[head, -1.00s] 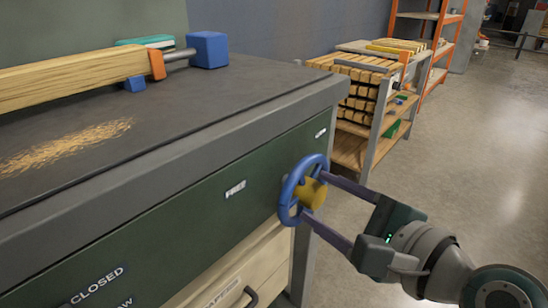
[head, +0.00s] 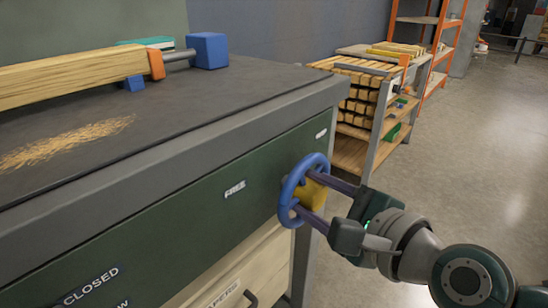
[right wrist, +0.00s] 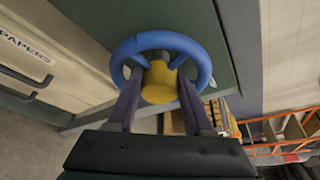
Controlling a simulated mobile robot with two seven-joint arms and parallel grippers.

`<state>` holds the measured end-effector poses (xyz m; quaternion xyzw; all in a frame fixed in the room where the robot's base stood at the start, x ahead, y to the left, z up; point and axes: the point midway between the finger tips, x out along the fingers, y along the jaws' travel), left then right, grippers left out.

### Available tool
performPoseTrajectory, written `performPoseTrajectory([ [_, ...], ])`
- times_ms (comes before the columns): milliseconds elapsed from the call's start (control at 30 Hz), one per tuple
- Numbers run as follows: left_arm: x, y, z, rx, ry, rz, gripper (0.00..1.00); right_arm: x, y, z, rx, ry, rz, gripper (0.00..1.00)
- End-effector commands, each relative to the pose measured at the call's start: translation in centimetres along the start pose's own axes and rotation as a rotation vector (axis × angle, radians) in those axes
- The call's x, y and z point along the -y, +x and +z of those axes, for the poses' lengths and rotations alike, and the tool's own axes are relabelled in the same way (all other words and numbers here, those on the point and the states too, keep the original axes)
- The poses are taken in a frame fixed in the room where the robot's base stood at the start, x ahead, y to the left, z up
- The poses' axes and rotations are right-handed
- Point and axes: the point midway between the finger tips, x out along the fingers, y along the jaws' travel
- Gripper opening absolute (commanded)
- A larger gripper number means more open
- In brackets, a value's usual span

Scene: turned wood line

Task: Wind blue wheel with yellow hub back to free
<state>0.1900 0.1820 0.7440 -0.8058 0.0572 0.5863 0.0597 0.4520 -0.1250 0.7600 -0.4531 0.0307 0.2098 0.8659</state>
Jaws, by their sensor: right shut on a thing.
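The blue wheel with yellow hub (head: 289,192) stands on the dark green front panel of the bench, right of the white FREE label (head: 235,189). My right gripper (head: 313,193) reaches it from the right. Its two fingers lie on either side of the yellow hub, inside the blue rim, and are shut on the wheel. The right wrist view shows the blue rim (right wrist: 205,62) and the yellow hub (right wrist: 159,84) between the fingers. My left gripper is not in view.
The dark bench top (head: 200,110) carries a wooden beam (head: 70,80) in a clamp, a blue block (head: 208,50) and wood shavings. Below the panel is a pale drawer with a handle. A trolley of wood blocks (head: 362,105) stands behind. Floor to the right is clear.

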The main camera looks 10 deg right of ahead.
Motion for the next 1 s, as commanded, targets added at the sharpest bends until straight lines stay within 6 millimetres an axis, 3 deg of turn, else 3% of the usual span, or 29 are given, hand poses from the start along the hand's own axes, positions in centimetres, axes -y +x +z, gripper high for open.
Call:
performPoseTrajectory([
  [100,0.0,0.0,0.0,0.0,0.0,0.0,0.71,0.0,0.0,0.0,0.0,0.0,0.0,0.0],
  [467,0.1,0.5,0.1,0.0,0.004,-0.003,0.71,-0.2,0.0,-0.1,0.0,-0.042,-0.017,0.0],
  [1000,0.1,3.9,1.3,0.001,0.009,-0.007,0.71,-0.6,0.1,-0.3,0.0,-0.435,-0.179,0.0],
])
